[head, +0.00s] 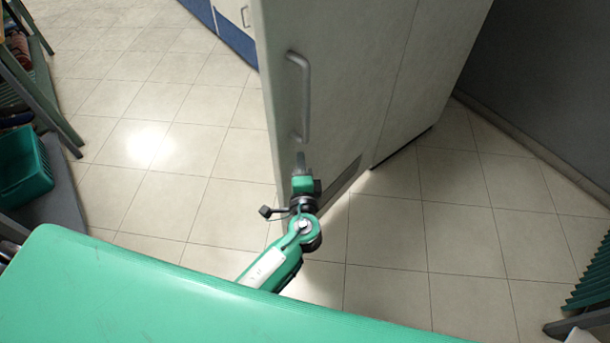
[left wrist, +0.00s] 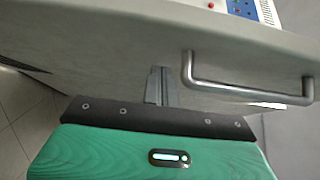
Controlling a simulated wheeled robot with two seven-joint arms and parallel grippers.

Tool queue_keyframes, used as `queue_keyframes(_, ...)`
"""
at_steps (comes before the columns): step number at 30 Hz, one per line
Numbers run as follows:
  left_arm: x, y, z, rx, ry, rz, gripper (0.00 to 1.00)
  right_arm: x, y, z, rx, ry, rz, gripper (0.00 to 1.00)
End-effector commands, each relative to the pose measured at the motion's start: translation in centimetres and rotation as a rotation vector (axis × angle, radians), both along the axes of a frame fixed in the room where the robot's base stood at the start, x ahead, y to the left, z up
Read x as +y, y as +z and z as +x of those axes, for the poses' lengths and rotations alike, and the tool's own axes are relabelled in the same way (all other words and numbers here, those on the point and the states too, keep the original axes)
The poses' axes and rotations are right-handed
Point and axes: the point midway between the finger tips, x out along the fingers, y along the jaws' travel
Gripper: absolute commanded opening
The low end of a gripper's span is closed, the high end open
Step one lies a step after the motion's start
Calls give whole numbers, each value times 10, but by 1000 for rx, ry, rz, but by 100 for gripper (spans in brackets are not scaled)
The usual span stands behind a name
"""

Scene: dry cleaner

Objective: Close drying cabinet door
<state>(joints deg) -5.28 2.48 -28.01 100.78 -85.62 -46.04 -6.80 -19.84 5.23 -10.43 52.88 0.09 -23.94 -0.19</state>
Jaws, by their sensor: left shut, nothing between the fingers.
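The drying cabinet door (head: 340,80) is a tall pale grey panel in the middle of the head view, with a vertical metal bar handle (head: 303,97) near its left edge. Its exact opening angle is hard to tell. My left gripper (head: 301,162) is shut and empty, its fingertips at the door face just below the handle. In the left wrist view the closed fingers (left wrist: 157,86) point at the door (left wrist: 110,65), beside the handle (left wrist: 250,92) and not around it. Contact with the panel cannot be told for sure. My right gripper is not in view.
Shelving with a green crate (head: 24,165) stands at the left. A dark wall (head: 545,80) rises at the right, with a green slatted thing (head: 594,275) at the lower right. Tiled floor (head: 190,150) is clear left of the door. A control panel (left wrist: 250,10) shows in the left wrist view.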

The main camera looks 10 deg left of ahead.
Motion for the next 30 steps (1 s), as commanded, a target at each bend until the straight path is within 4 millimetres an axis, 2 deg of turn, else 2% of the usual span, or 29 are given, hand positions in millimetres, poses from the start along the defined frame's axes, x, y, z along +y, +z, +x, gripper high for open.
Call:
queue_keyframes(3,16,2,7,1,1,4,0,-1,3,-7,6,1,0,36)
queue_keyframes(6,22,1,10,2,1,2,0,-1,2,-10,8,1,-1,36)
queue_keyframes(23,30,-1,14,1,-7,1,0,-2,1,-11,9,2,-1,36)
queue_keyframes(30,61,-1,28,-1,-56,6,0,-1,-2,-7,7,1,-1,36)
